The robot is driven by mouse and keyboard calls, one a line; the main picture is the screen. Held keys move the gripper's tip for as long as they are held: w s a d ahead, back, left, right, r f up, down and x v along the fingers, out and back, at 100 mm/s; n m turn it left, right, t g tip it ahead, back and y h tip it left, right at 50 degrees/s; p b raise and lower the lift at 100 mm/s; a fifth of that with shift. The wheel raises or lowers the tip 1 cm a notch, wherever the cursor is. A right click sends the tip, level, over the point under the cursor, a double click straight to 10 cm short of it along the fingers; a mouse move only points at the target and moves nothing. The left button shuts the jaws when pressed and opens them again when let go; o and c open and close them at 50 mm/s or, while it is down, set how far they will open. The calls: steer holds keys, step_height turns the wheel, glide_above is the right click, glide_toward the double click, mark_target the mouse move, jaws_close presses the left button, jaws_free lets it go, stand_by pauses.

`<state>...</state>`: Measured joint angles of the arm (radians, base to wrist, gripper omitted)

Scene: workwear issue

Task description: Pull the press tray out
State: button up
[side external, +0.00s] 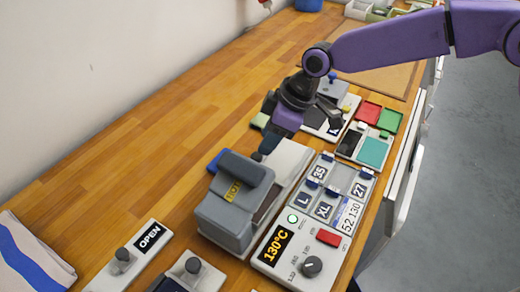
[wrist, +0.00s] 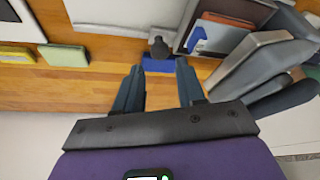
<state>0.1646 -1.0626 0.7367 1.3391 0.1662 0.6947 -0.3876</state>
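The grey press (side external: 225,212) with a HOT label on its upper part stands on the wooden bench in the side view. It shows at the right of the wrist view (wrist: 262,58). A pale slab (side external: 290,157), which looks like the press tray, extends from its far side. In the wrist view a grey knob (wrist: 158,46) and a blue block (wrist: 160,63) lie just beyond and between my fingertips. My gripper (wrist: 159,68) is open, with nothing seen held. In the side view my gripper (side external: 266,148) is low beside the slab; its exact contact is hidden.
A control panel (side external: 282,252) reading 130°C and several labelled tiles (side external: 325,205) lie right of the press. A pad marked OPEN (side external: 145,238) and a folded striped cloth (side external: 30,262) are at the near left. The wood between press and wall is mostly clear.

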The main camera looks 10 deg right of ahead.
mark_target(257, 156)
steer(key=shift+x, duration=2.65)
steer(key=shift+a, duration=0.1)
